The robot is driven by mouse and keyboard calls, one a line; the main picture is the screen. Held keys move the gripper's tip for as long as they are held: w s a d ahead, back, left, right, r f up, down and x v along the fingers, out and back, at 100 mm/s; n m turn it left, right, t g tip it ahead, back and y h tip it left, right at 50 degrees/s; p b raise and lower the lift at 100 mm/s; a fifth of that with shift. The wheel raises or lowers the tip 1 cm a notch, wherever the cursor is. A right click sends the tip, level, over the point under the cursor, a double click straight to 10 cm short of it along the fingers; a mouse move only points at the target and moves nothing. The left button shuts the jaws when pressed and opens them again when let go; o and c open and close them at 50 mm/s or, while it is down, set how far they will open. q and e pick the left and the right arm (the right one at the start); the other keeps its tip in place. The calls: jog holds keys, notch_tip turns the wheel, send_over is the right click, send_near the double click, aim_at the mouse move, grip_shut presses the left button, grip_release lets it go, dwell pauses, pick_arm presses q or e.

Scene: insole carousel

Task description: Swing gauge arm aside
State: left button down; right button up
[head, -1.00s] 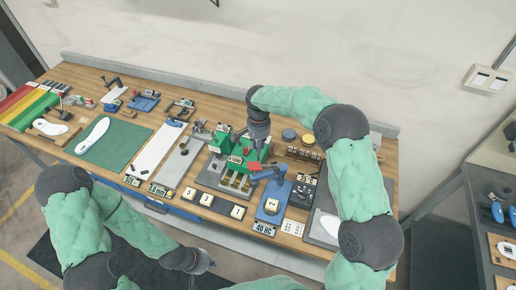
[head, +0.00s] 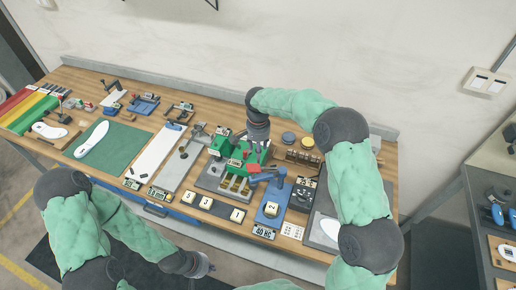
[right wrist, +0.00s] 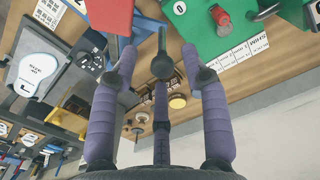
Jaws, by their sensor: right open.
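The gauge stand has a blue base (head: 268,218) carrying a numbered white block, with a blue post behind it. A red arm (head: 255,168) reaches left from the post toward the green carousel fixture (head: 222,144). In the right wrist view the red part (right wrist: 105,14) is at upper left and the green fixture (right wrist: 230,22) at upper right. My right gripper (right wrist: 160,62) is open, its purple fingers spread.
Numbered blocks (head: 205,202) lie in a row at the front of the bench. Left are a green mat (head: 122,152) with a white insole and a long white board (head: 158,152). Yellow and dark round pots (head: 307,142) stand behind the gauge. A shelf is at far right.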

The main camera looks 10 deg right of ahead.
notch_tip(320, 180, up, 12)
jog(key=shift+f, duration=0.2)
dwell(0.6)
